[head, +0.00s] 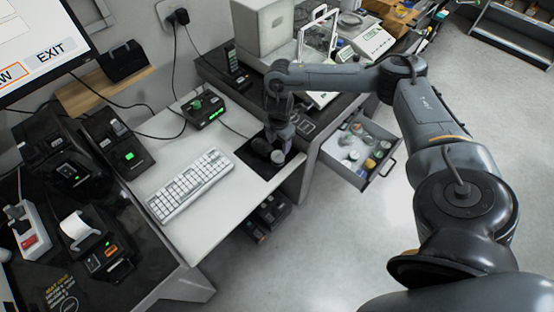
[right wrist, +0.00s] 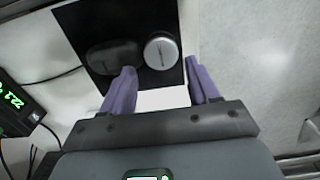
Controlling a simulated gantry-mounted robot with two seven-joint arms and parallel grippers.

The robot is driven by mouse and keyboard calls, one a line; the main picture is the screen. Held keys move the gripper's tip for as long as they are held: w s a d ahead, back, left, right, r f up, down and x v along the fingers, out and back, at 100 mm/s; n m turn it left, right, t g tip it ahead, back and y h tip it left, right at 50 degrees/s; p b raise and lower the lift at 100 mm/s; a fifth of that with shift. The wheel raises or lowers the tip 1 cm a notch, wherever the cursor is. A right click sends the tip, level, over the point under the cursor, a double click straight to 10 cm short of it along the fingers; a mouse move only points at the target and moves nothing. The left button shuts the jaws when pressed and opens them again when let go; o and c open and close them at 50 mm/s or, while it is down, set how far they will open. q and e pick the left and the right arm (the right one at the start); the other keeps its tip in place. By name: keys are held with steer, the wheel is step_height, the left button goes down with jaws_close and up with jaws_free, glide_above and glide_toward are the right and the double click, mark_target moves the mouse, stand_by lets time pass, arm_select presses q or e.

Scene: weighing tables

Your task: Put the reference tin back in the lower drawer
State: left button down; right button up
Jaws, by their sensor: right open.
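A round tin with a silver lid (right wrist: 161,52) stands on a black mat (right wrist: 95,18), beside a dark computer mouse (right wrist: 114,57). My right gripper (right wrist: 162,70) is open and empty. Its purple fingers point towards the tin, which shows just beyond and between the fingertips in the right wrist view. In the head view my right gripper (head: 278,148) is low over the mat at the desk's right end, and the tin is hard to make out there. An open drawer (head: 386,171) holding several jars and tins sticks out to the right of the desk. My left gripper is not in view.
A white keyboard (head: 190,186) lies left of the mat. A dark box with a green display (head: 203,110) stands behind it. A balance (head: 371,42) and a pale cabinet (head: 264,25) are on the back table. The floor (head: 330,245) in front is clear.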

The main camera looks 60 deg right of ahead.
mark_target(278, 155)
steer(key=f, duration=0.1)
steer(key=f+b, duration=0.1)
steer(key=f, duration=0.3)
steer(key=shift+a, duration=0.35)
steer(key=shift+f, duration=0.65)
steer(key=c, duration=0.8)
steer(key=shift+r, duration=0.1)
